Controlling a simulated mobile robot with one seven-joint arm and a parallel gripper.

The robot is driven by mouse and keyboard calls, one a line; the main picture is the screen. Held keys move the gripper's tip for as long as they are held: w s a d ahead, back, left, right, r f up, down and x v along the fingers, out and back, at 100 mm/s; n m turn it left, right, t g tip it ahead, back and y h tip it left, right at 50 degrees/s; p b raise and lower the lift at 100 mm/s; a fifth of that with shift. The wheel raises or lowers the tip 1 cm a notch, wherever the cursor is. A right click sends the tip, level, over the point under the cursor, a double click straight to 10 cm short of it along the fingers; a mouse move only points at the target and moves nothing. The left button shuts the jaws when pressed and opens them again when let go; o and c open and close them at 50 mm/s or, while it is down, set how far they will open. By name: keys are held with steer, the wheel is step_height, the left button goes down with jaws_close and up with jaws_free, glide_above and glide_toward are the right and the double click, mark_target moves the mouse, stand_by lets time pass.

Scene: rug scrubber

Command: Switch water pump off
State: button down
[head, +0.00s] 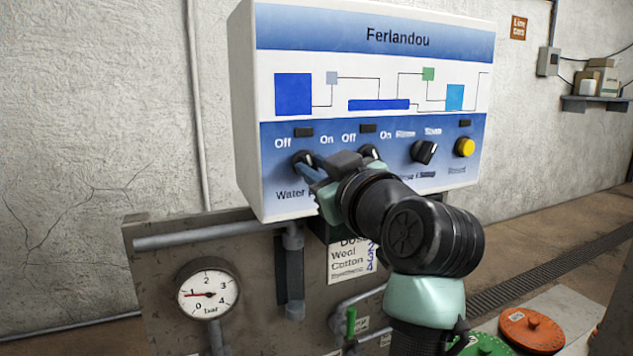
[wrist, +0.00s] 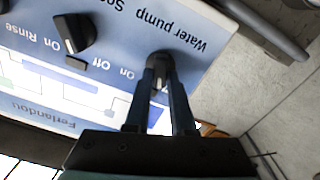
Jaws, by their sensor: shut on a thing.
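The water pump knob (head: 301,158) is a black rotary knob at the left of the blue lower strip of the control panel (head: 385,85), between the words Off and On. My gripper (head: 312,170) reaches it from the front right. In the wrist view, where the panel appears upside down, both fingertips (wrist: 161,75) are shut on the sides of the water pump knob (wrist: 159,60). The knob's grip is largely covered by the fingers, and I cannot tell which word it points to. A dark indicator window (head: 304,132) above the knob looks unlit.
A second knob (head: 369,151) sits close right, partly behind my gripper. A third knob (head: 424,152) and a yellow button (head: 464,147) are farther right. Pipes and a pressure gauge (head: 208,289) are below the panel; orange and green lids (head: 531,330) are at lower right.

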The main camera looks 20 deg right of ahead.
steer(key=shift+n+b, duration=0.6)
steer(key=shift+n, duration=0.5)
steer(key=c, duration=0.8)
jaws_free()
steer(key=shift+o, duration=0.2)
steer(key=s+b, duration=0.4)
steer(key=s, duration=0.9)
steer(key=shift+d, duration=0.15)
